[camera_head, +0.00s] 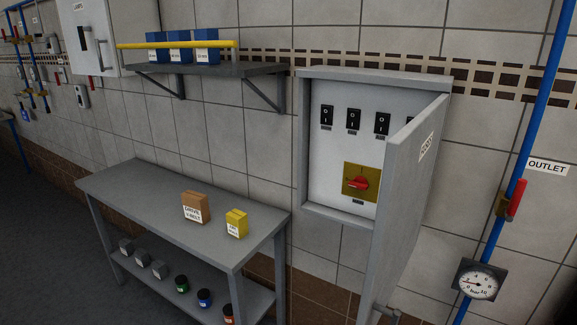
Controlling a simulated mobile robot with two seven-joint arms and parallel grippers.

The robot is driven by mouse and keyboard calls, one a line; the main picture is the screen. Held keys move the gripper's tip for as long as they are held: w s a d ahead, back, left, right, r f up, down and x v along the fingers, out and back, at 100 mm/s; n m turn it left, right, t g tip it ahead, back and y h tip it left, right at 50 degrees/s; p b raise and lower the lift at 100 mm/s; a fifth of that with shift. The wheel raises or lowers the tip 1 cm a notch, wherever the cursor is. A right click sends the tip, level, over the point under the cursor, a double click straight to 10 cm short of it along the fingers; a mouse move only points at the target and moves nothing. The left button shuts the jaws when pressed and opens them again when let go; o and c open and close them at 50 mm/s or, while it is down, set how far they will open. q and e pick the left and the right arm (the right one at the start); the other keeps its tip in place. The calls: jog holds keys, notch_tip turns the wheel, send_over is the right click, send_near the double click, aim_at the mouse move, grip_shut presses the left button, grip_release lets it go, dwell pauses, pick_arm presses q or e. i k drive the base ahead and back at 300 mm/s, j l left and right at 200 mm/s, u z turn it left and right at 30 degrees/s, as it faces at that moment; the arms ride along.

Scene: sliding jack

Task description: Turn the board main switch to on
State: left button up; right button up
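The board (330,174) is a grey wall cabinet right of centre, and its door (408,187) stands open towards the right. The main switch (357,184) is a red rotary handle on a yellow plate, low on the white panel. The red handle looks roughly level; its on and off marks are too small to read. A row of black rocker switches (353,119) sits above it, partly cut off by the door. Neither gripper is in view.
A grey table (150,197) with a brown box (196,207) and a yellow box (237,223) stands left of the board. A shelf (235,71) with blue bins hangs above. A blue pipe (530,130) with a red-handled valve (516,199) and a gauge (479,281) is at right.

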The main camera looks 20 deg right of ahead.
aim_at(359, 182)
jog(key=z, duration=1.4)
jog(key=j+u, duration=0.15)
jog(key=j, duration=0.2)
